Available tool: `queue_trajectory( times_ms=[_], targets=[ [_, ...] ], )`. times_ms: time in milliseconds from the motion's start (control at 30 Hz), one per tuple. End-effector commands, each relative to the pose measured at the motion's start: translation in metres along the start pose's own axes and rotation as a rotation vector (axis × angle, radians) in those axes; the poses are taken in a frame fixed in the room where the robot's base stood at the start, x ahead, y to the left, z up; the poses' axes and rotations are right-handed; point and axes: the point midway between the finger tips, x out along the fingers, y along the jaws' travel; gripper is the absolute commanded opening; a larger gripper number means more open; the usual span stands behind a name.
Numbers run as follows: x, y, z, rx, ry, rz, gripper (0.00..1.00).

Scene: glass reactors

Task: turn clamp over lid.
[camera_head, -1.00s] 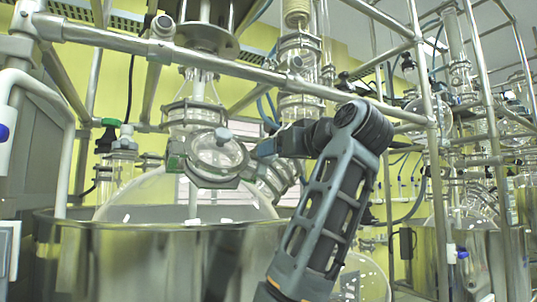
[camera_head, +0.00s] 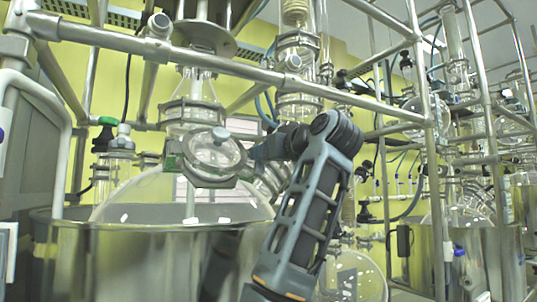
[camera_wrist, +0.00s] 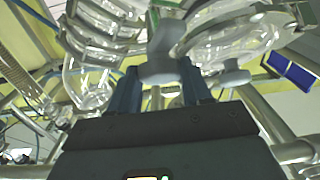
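The round glass lid (camera_head: 214,155) sits in a ring on the side neck of the big glass reactor, and a grey clamp (camera_head: 221,134) shows at its upper rim. My gripper (camera_head: 252,153) is just right of the lid, its fingertips small and partly hidden among the fittings. In the wrist view, the two dark blue fingers of my gripper (camera_wrist: 161,84) stand apart. A grey clamp piece (camera_wrist: 163,58) lies between or just beyond the fingertips. I cannot tell whether they touch it. Glass with a metal ring (camera_wrist: 230,35) is behind it.
The glass reactor vessel (camera_head: 150,195) sits in a large steel jacket (camera_head: 130,255) below the lid. A metal rail (camera_head: 260,72) crosses above my gripper. Upright poles (camera_head: 424,150) and more glassware stand to the right of my arm.

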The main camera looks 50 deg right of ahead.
Motion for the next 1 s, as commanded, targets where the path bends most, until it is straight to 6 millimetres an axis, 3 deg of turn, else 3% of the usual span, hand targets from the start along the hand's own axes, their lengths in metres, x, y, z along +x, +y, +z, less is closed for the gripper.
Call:
queue_trajectory(
  times_ms=[267, 667, 1000],
  targets=[
    [-0.0001, -0.0001, 0.0000, 0.000, 0.000, 0.000, 0.18],
    [0.0002, -0.0020, -0.0013, 0.058, -0.002, 0.049, 0.18],
    [0.0006, -0.0056, -0.0041, 0.263, -0.002, 0.221, 0.18]
  ],
)
